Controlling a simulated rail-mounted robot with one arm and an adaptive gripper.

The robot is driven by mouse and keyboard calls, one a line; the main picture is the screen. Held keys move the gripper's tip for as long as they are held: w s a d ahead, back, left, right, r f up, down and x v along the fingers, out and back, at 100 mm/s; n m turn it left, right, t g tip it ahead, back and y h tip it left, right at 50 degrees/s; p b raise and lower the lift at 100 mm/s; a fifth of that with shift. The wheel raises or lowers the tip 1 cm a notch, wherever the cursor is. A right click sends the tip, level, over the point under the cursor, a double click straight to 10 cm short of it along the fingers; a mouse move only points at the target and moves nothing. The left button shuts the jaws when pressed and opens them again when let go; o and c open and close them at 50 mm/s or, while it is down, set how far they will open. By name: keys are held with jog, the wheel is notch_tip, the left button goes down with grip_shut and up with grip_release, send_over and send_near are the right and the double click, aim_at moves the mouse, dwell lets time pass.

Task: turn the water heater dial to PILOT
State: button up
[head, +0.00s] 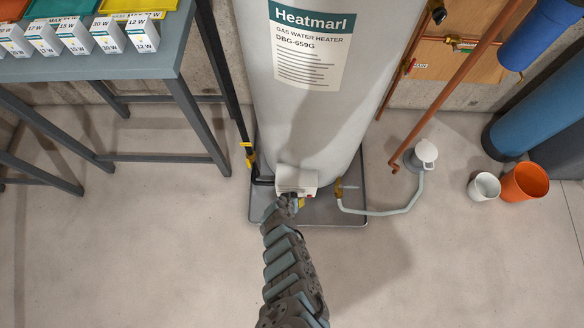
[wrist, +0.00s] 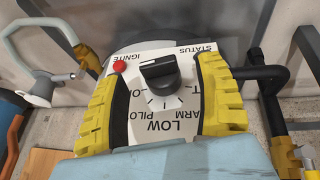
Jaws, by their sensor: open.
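The water heater (head: 325,120) is a tall pale tank. Its white control box (head: 297,180) sits low on the front. In the wrist view the black dial (wrist: 160,73) stands on the white panel (wrist: 133,100), whose lettering appears upside down. PILOT, LOW and part of WARM are readable; other labels are partly hidden by the dial and fingers. I cannot tell which label the dial points to. My gripper (wrist: 160,82) is open, with yellow fingers on both sides of the dial and visible space between. In the head view my arm hides most of the gripper.
A red button (wrist: 119,66) lies beside IGNITE. A black pipe (wrist: 262,73) and a valve hose (head: 385,211) flank the control box. The tank stands in a grey drain pan (head: 340,216). A workbench (head: 90,68) is left; buckets (head: 523,182) stand right. The foreground floor is clear.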

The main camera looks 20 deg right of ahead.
jog(key=shift+b+x, duration=0.55)
jog(key=shift+x, duration=0.45)
jog(key=shift+s, duration=0.1)
jog(key=c, duration=1.2)
